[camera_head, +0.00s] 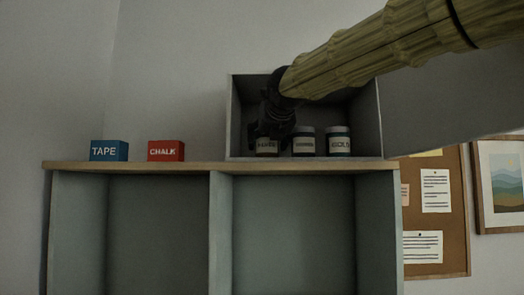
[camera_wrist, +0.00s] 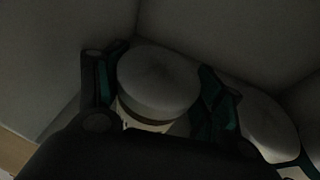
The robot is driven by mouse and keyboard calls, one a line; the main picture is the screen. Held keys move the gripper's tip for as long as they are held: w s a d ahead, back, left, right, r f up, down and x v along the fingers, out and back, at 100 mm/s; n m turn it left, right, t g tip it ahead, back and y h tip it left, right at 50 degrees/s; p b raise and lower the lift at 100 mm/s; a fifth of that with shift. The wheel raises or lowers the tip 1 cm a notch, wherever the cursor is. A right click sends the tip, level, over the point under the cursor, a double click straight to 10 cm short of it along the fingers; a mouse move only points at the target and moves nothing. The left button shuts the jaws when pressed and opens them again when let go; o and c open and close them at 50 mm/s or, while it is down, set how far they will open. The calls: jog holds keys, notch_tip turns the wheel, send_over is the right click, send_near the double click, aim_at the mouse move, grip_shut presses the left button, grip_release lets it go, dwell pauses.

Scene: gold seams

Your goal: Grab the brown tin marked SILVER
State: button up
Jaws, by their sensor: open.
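Three light-lidded tins stand in a row inside an open grey box on top of a shelf unit. The left tin (camera_head: 266,147) is partly covered by my gripper (camera_head: 270,128). The middle tin (camera_head: 303,143) and right tin (camera_head: 339,143) stand to its right. Their labels are too small and dark to read surely, so I cannot tell which says SILVER, and no brown shows clearly. In the wrist view, my open fingers stand either side of one tin's pale lid (camera_wrist: 158,78), apparently the left tin; contact is unclear.
A neighbouring tin (camera_wrist: 265,125) stands close beyond the right finger in the wrist view. The box (camera_head: 366,115) has walls close around the tins. A blue TAPE block (camera_head: 109,151) and red CHALK block (camera_head: 166,151) sit left on the shelf top (camera_head: 200,166).

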jog(key=shift+s+r, duration=0.5)
jog(key=shift+s, duration=0.4)
jog(key=shift+c, duration=1)
jog(key=shift+a, duration=0.1)
jog(key=c, duration=0.4)
jog(key=shift+w+a+f, duration=0.1)
jog(key=shift+w+f, duration=0.25)
jog(key=shift+w, duration=0.05)
jog(key=c, duration=0.3)
